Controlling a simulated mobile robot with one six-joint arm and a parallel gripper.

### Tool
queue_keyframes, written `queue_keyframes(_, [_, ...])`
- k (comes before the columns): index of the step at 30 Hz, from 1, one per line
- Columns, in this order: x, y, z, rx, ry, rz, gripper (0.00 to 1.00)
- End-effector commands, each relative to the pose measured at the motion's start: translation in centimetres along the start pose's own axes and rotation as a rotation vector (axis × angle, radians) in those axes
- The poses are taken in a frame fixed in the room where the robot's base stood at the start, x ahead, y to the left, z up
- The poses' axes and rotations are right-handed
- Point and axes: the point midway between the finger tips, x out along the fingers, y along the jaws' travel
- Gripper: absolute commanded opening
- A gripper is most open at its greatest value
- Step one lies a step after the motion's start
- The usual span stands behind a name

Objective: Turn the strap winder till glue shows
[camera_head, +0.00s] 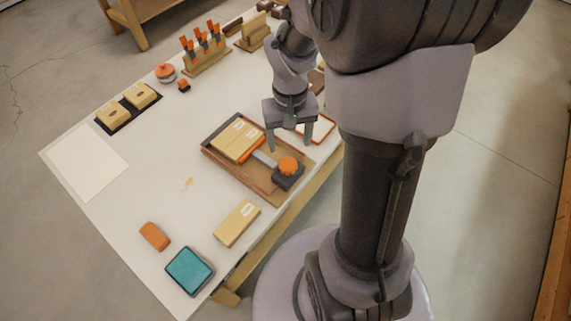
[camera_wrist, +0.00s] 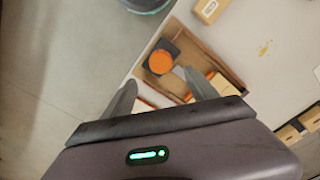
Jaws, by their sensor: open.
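The strap winder, an orange round knob (camera_head: 288,166) on a dark block (camera_head: 289,180), sits at the right end of a wooden tray (camera_head: 225,168). A grey strap (camera_head: 264,158) runs from it towards tan boxes (camera_head: 237,141) in the same tray, with an orange strip beside them. My gripper (camera_head: 289,146) is open and empty, pointing down above the tray's right end, apart from the knob. In the wrist view the knob (camera_wrist: 160,62) shows just beyond and between the fingertips (camera_wrist: 160,77). I cannot make out any glue on the strap.
A tan box (camera_head: 237,223), a teal box (camera_head: 189,271) and an orange block (camera_head: 155,236) lie in front. A white sheet (camera_head: 87,162), a dark tray of boxes (camera_head: 128,107) and a rack of orange-handled tools (camera_head: 205,55) stand farther off. The middle left is mostly clear.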

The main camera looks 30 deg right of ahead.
Motion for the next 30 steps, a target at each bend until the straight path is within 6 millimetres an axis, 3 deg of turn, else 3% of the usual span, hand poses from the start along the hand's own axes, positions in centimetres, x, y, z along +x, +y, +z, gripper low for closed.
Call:
queue_keyframes(1, [2.3, 0.0, 0.1, 0.001, -0.003, 0.0, 0.67])
queue_keyframes(3, [4.3, 0.0, 0.1, 0.001, -0.003, -0.001, 0.67])
queue_keyframes(9, [8.6, -0.1, 0.0, 0.003, -0.001, -0.001, 0.67])
queue_keyframes(13, [9.7, -0.1, 0.0, 0.002, 0.0, 0.0, 0.67])
queue_keyframes(21, [9.8, -0.1, 0.0, 0.002, 0.001, 0.0, 0.67])
queue_keyframes(23, [9.8, -0.1, 0.0, 0.002, 0.001, 0.0, 0.6])
queue_keyframes(30, [9.8, -0.1, 0.0, 0.002, 0.001, 0.0, 0.12])
